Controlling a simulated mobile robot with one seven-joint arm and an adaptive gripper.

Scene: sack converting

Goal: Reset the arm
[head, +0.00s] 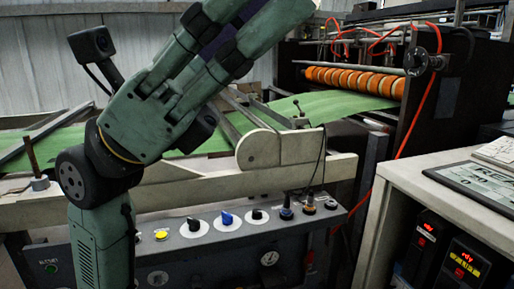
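My arm rises from the lower left of the head view and bends up to the right across the machine. My gripper (222,38) is at its upper end, pointing up and right, with its green fingers running to the top edge of the picture. A dark purple patch shows between the fingers; I cannot tell whether it is part of the gripper or something held. The fingertips are not clearly seen, so I cannot tell whether it is open or shut. A small dark camera (91,42) sticks out on the wrist's left side.
Behind the arm, a green web (335,104) runs over the machine towards orange rollers (355,80). A control panel (180,258) with knobs is below. A red hose (425,105) hangs near the rollers.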

